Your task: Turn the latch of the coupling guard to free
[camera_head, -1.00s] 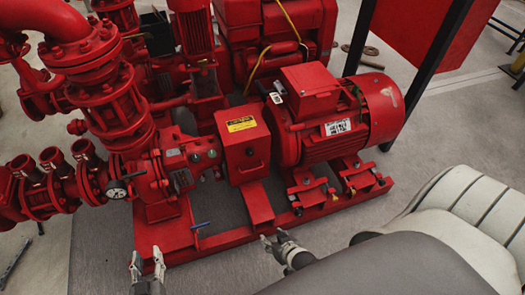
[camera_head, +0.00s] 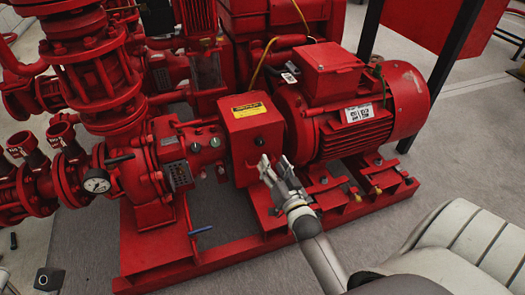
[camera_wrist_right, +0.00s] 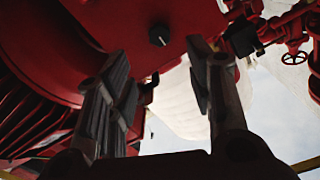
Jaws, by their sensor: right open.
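The coupling guard (camera_head: 240,150) is a red box with a yellow label, between the pump and the motor in the head view. In the right wrist view its latch, a small dark knob with a pale mark (camera_wrist_right: 159,34), sits on a red face. My right gripper (camera_head: 273,164) is open and empty, just in front of the guard's lower right part. In the right wrist view its two fingers (camera_wrist_right: 160,80) are spread, with the knob above and between them, apart from both. My left gripper is not in view.
The red motor (camera_head: 352,112) stands to the right of the guard, and the pump with its gauge (camera_head: 96,181) to the left. A blue-handled part (camera_head: 200,230) sticks out by the red base frame (camera_head: 240,256). Grey floor lies in front.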

